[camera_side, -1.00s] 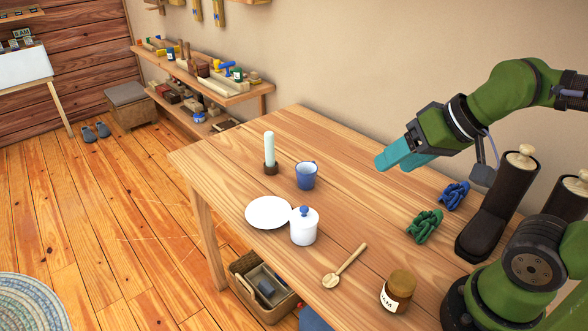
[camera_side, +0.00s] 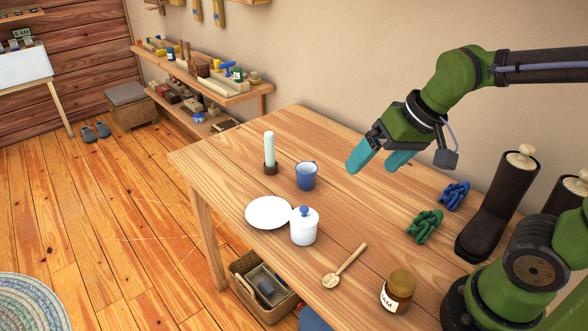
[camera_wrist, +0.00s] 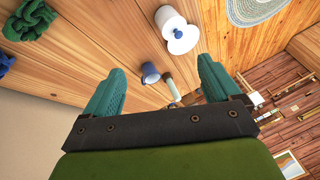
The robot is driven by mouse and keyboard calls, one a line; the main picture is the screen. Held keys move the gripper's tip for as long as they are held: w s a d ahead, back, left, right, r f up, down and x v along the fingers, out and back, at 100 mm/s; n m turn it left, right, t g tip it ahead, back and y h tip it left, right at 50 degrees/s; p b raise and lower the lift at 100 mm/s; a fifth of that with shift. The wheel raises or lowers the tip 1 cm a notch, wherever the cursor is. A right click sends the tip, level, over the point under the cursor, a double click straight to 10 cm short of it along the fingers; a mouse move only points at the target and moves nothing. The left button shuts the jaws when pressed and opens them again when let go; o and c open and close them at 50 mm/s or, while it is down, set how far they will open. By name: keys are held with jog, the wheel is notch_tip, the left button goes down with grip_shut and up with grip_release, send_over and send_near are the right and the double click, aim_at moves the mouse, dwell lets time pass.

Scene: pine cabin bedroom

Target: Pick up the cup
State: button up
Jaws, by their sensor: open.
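The cup (camera_side: 307,176) is a small blue mug with a pale inside. It stands upright on the wooden table, between the candle and my gripper. My gripper (camera_side: 374,163) has two teal fingers and is open and empty, above the table to the right of the cup and apart from it. In the wrist view the cup (camera_wrist: 150,73) shows beyond and between the two spread fingertips of my gripper (camera_wrist: 160,78).
A candle (camera_side: 269,150) stands left of the cup. A white plate (camera_side: 266,213) and a white lidded jar (camera_side: 303,228) are in front of it.

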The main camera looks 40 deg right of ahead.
jog(key=w+d+f+m+g+h, duration=0.1)
jog(key=w+f+m+h, duration=0.15)
jog(key=w, duration=0.65)
jog(key=w+d+f+m+g+h, duration=0.15)
jog(key=w+f, duration=0.25)
jog(key=w, duration=0.5)
jog(key=m+h, duration=0.1)
send_over(306, 170)
jog(key=s+a, duration=0.2)
jog(key=shift+t, duration=0.25)
jog(key=f, duration=0.9)
jog(key=shift+s+d, duration=0.15)
jog(key=shift+s, duration=0.05)
jog(key=shift+a+x, duration=0.15)
jog(key=shift+x, duration=1.25)
jog(key=shift+a+x, duration=0.1)
jog(key=shift+x, duration=1.35)
jog(key=shift+a, duration=0.1)
jog(key=c, duration=1.1)
